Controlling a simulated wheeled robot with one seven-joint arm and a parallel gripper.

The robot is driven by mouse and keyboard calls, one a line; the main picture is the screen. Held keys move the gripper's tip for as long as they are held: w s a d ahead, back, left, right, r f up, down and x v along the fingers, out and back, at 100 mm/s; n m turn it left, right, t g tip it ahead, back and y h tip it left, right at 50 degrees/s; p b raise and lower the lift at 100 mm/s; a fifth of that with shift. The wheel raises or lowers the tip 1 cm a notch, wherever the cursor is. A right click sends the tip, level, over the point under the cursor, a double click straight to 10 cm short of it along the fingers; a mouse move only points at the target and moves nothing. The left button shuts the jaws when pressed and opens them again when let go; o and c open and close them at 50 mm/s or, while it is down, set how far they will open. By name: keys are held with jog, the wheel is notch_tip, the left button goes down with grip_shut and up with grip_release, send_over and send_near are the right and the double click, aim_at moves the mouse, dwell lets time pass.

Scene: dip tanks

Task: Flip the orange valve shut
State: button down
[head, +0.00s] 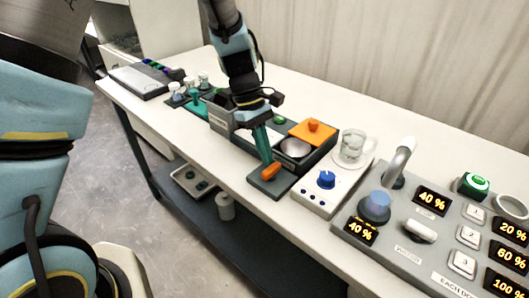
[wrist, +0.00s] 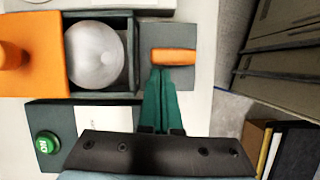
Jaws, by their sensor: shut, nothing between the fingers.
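The orange valve (head: 270,170) is a short orange lever on a dark grey base plate (head: 262,184) near the front edge of the table. In the wrist view the orange valve (wrist: 174,56) lies crosswise, left to right. My gripper (head: 265,158) points down with its green fingers together and nothing between them. In the wrist view the fingertips of my gripper (wrist: 160,72) are at the near side of the lever, toward its left half. I cannot tell whether they touch it.
Beside the valve is a dark tank (wrist: 98,52) with a round grey bowl-like inside and an orange lid (head: 313,131). A box with a blue knob (head: 326,179) and a glass mug (head: 352,144) stand to the right. A panel with displays (head: 402,250) lies further right.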

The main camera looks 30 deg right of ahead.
jog(key=shift+s+d+m+y+p, duration=0.1)
jog(key=shift+d+m+y+p, duration=0.2)
jog(key=shift+m, duration=0.55)
jog(key=shift+s+d+m+y+p, duration=0.15)
jog(key=shift+m+y+p, duration=0.25)
jog(key=shift+m, duration=0.45)
jog(key=shift+s+d+m+y+p, duration=0.15)
jog(key=shift+d+m+y, duration=0.15)
jog(key=shift+m, duration=0.55)
jog(key=shift+s+d+m+y+p, duration=0.15)
jog(key=shift+m+y, duration=0.15)
jog(key=shift+m, duration=0.55)
dwell(4.6)
